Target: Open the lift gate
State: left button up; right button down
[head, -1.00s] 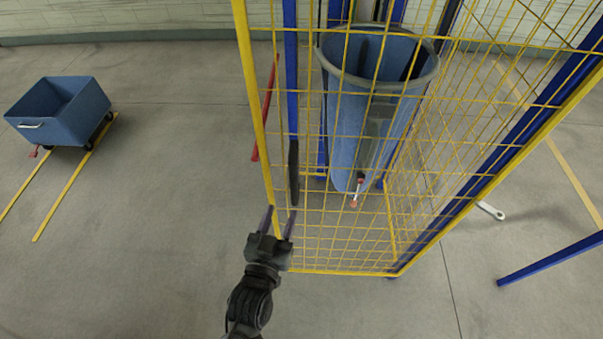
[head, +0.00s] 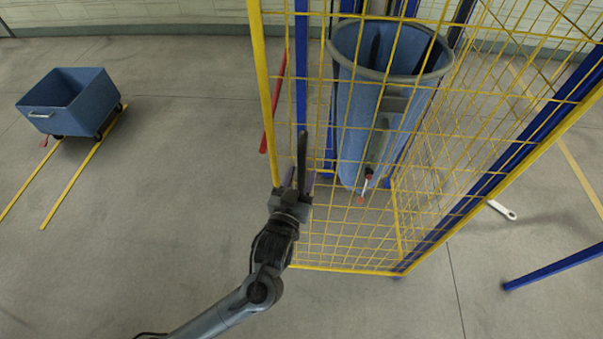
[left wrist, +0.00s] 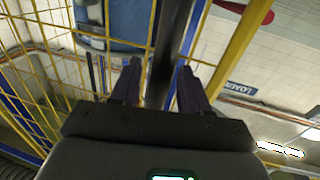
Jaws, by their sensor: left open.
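The lift gate (head: 350,269) is a yellow wire-mesh frame that stands closed-looking around the front of the lift in the head view. A dark upright handle bar (head: 302,150) sits by its left post. My left gripper (head: 300,180) is at the lower part of this bar, jaws open. In the left wrist view the dark bar (left wrist: 165,50) runs between the two purple-grey fingers (left wrist: 157,78), with a yellow post (left wrist: 235,50) to its right. Contact with the bar cannot be told. My right gripper is not in view.
A blue bin (head: 375,120) stands behind the mesh. A red bar (head: 272,100) is left of the blue post. A blue cart (head: 75,105) stands at the left on yellow floor lines. The floor between cart and gate is clear.

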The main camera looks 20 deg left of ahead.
pick_arm(q)
jog(key=shift+w, duration=0.5)
grip_shut()
